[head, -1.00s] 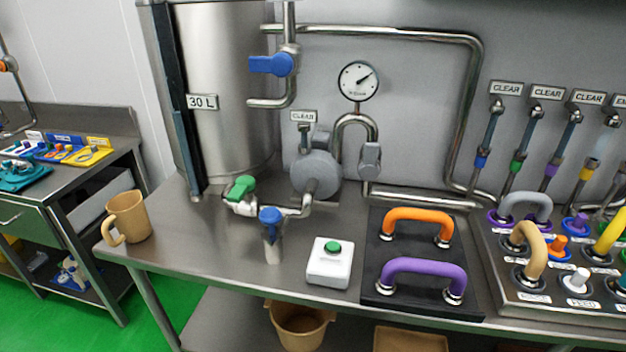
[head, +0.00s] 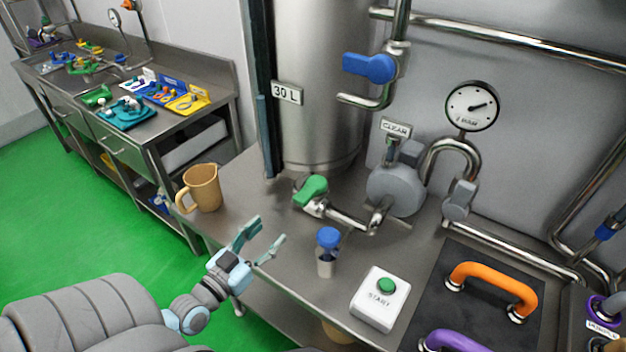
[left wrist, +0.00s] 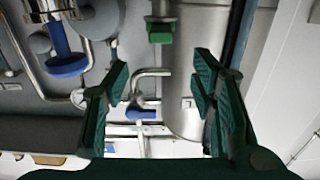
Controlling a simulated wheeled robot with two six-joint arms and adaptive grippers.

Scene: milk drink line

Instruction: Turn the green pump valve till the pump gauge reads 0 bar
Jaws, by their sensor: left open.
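The green pump valve (head: 311,189) sits on the pipe at the foot of the steel tank, left of the grey pump (head: 396,190). It also shows at the top of the left wrist view (left wrist: 160,33), beyond the fingers. The pump gauge (head: 472,106) is a round white dial above the pump, with its needle pointing to the right; I cannot read the exact value. My left gripper (head: 262,243) is open and empty, below and left of the valve and apart from it. Its two fingers (left wrist: 160,85) stand wide apart in the left wrist view. My right gripper is not in view.
A white START box (head: 381,298) and orange handle (head: 493,285) lie further right. A tan jug (head: 202,188) stands on the left. Another blue valve (head: 370,67) is on the tank's upper pipe.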

